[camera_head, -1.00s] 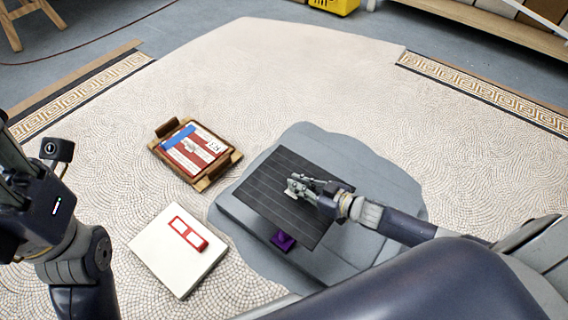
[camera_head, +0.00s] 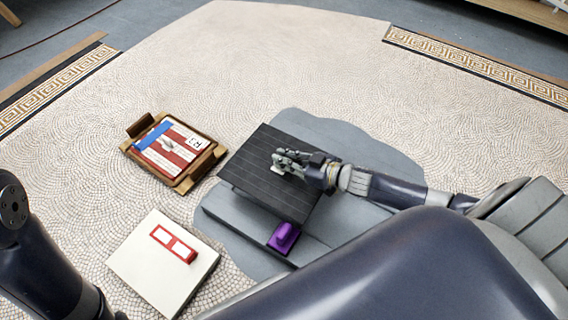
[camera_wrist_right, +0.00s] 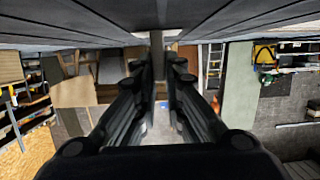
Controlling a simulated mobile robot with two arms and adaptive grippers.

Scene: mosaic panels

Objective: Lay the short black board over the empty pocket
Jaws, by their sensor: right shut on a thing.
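The short black board (camera_head: 262,185) is a dark, lined rectangle above the grey slab (camera_head: 232,224). A gap and shadow under its near edge show it raised off the slab. My right gripper (camera_head: 280,163) is over the board's middle, shut on a small light grip on it. In the right wrist view, the closed fingers (camera_wrist_right: 160,45) meet the pale grip, with the board's dark lined face (camera_wrist_right: 80,20) across the top. No empty pocket shows; the board hides part of the slab. My left gripper is out of view.
A purple block with a handle (camera_head: 284,237) sits at the slab's near edge. A wooden tray (camera_head: 186,184) holding a red-striped panel lies to the left. A white board (camera_head: 150,275) with a red frame (camera_head: 173,244) lies nearer. The pebbled floor (camera_head: 270,60) beyond is clear.

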